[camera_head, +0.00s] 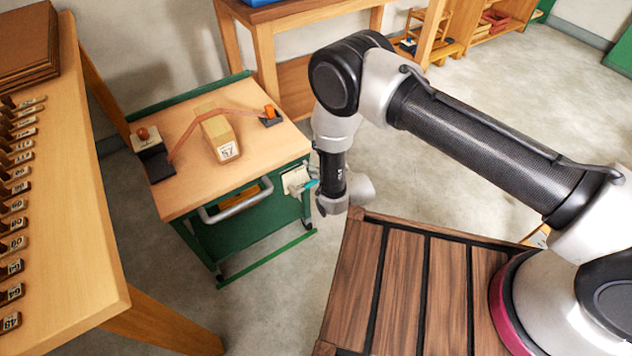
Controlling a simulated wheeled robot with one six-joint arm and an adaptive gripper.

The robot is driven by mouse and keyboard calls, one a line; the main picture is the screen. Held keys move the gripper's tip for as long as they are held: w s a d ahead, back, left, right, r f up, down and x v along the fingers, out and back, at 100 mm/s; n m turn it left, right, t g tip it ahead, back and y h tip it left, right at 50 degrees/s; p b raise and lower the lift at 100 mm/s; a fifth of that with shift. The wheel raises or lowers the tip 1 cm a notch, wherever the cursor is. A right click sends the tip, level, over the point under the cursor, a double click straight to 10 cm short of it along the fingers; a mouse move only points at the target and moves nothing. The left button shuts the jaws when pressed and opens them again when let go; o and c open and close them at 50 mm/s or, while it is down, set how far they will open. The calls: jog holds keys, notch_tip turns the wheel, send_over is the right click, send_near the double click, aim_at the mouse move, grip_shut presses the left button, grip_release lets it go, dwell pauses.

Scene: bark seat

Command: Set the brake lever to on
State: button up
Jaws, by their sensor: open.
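The brake lever cannot be made out for certain. A small white plate (296,180) with a teal bar (312,183) is on the right side of the green cart (235,226), and the bar may be the lever. Its position, on or off, is not readable. My arm reaches over from the right and hangs down just right of this plate. My wrist is close beside the teal bar in the picture, but contact cannot be judged. My gripper's fingers are hidden behind or below the wrist.
On the cart top stand a cardboard-coloured block (217,137) marked 57, a black block (152,160) with an orange knob, and an orange piece (269,113). A slatted wooden platform (408,270) lies under my arm. A workbench (75,230) stands left. Floor is clear between.

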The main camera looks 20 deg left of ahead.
jog(key=n+y, duration=0.1)
send_near(312, 183)
jog(key=w+a, duration=0.2)
jog(key=f, duration=0.1)
jog(key=x, duration=0.7)
jog(key=shift+w+a+f, duration=0.15)
jog(key=shift+a+f, duration=0.05)
jog(key=c, duration=1.2)
jog(key=shift+o, duration=0.2)
